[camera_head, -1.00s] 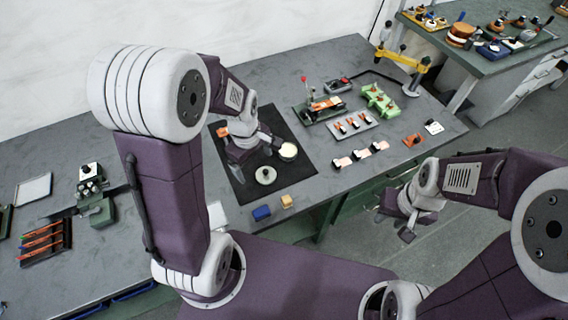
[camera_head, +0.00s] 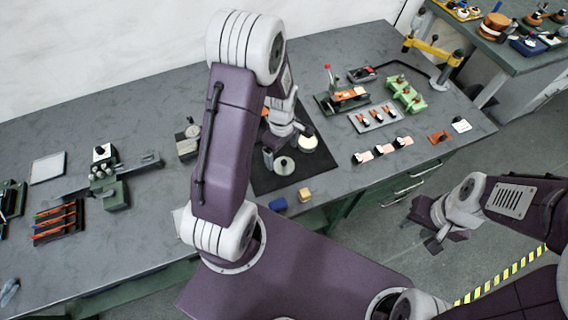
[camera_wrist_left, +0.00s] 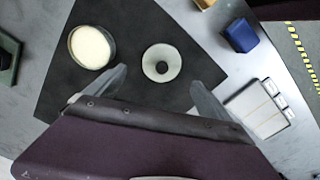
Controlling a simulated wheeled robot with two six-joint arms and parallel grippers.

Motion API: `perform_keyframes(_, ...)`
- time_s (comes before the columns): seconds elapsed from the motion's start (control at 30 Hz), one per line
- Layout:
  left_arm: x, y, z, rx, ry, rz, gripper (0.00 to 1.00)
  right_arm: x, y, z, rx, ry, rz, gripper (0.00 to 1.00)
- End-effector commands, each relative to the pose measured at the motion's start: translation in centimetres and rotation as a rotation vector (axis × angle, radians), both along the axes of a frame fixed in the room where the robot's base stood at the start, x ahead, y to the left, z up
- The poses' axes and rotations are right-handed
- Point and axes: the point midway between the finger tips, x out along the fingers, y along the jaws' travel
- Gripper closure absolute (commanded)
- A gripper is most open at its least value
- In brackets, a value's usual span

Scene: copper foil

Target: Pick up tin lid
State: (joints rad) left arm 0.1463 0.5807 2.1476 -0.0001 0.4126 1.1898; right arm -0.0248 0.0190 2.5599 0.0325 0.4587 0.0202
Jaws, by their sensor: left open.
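The tin lid (camera_head: 284,166) is a pale round disc with a dark central knob, lying flat on a black mat (camera_head: 318,168). In the left wrist view the lid (camera_wrist_left: 150,72) lies just ahead of and between my left fingertips. The round tin (camera_head: 308,143), cream inside, stands beside it; it also shows in the wrist view (camera_wrist_left: 91,46). My left gripper (camera_wrist_left: 158,82) is open and empty, above the mat close to the lid. My right gripper (camera_head: 437,236) appears open and empty, out over the floor away from the table.
A blue block (camera_head: 278,204) and a yellow block (camera_head: 305,195) sit at the table's front edge near the mat. A dial device (camera_head: 188,140) stands left of the mat. Trays of small parts (camera_head: 375,117) and a green fixture (camera_head: 405,94) stand to the right.

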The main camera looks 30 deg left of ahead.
Motion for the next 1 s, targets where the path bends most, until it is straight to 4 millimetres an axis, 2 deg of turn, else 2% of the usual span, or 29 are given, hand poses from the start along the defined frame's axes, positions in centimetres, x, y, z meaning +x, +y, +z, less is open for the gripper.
perform_keyframes(0.3,-0.2,-0.4,-4.7,-0.001,0.004,0.000,0.07,0.0,0.0,0.5,0.000,0.000,0.000,0.64)
perform_keyframes(0.57,-0.1,-0.4,-5.1,-0.001,0.000,0.000,0.07,0.0,0.0,0.5,0.000,0.000,0.000,0.64)
perform_keyframes(0.7,-0.1,-0.4,-5.1,-0.001,0.000,0.000,0.46,0.0,0.0,0.5,0.000,0.000,0.000,0.64)
perform_keyframes(0.8,-0.1,-0.4,-5.1,-0.001,0.000,-0.001,0.71,0.0,0.0,0.5,0.000,0.000,0.000,0.64)
perform_keyframes(1.0,-0.1,-0.4,-5.1,-0.001,0.000,0.000,0.71,0.0,0.0,0.5,0.000,0.000,0.000,0.64)
